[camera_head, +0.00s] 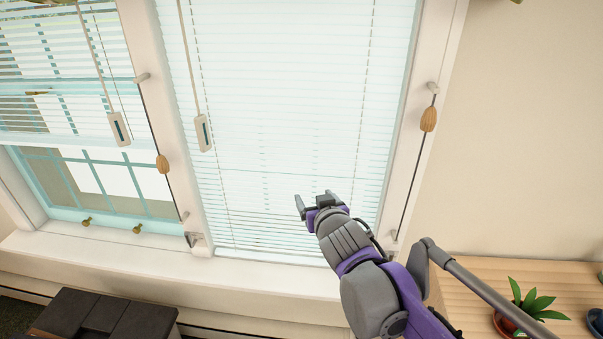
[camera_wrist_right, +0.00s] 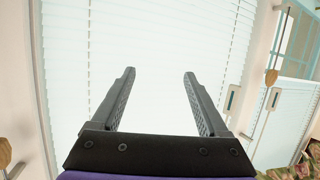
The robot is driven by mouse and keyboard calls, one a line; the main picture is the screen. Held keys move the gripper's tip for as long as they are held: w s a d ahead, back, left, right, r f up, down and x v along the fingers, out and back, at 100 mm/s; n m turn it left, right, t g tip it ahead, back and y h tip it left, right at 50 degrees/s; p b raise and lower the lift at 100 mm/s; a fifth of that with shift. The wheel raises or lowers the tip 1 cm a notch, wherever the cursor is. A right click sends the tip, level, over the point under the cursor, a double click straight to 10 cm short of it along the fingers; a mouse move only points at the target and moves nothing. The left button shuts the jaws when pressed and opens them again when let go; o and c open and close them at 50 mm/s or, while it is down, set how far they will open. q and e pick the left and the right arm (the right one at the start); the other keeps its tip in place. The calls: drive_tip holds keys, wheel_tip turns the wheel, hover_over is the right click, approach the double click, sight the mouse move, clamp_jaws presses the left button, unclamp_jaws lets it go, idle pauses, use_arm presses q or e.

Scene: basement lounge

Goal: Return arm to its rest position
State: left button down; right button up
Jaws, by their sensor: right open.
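My right arm reaches up from the lower right in the head view, grey and purple. Its right gripper (camera_head: 315,203) is in front of the lower part of the closed white blind (camera_head: 280,110). In the right wrist view the two dark fingers of the gripper (camera_wrist_right: 160,85) stand apart with nothing between them, and the blind (camera_wrist_right: 150,40) fills the space behind them. I cannot tell how far the fingertips are from the blind. My left gripper is not in view.
A wooden cabinet top (camera_head: 465,300) with a potted plant (camera_head: 530,305) stands at the lower right, close to my right arm. A window sill (camera_head: 130,255) runs below the blinds. Cords with wooden pulls (camera_head: 428,119) hang beside the window. A dark piece of furniture (camera_head: 100,310) is at the lower left.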

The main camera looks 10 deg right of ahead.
drive_tip(key=s+d+f+g, duration=0.2)
drive_tip(key=s+f+g, duration=0.2)
drive_tip(key=s+f, duration=0.6)
drive_tip(key=s+d+f+g, duration=0.2)
drive_tip(key=s+f+g, duration=0.2)
drive_tip(key=s+f, duration=0.7)
drive_tip(key=s, duration=0.7)
drive_tip(key=shift+s+f+m+g, duration=0.15)
drive_tip(key=shift+s+m+g, duration=0.15)
drive_tip(key=shift+g, duration=0.1)
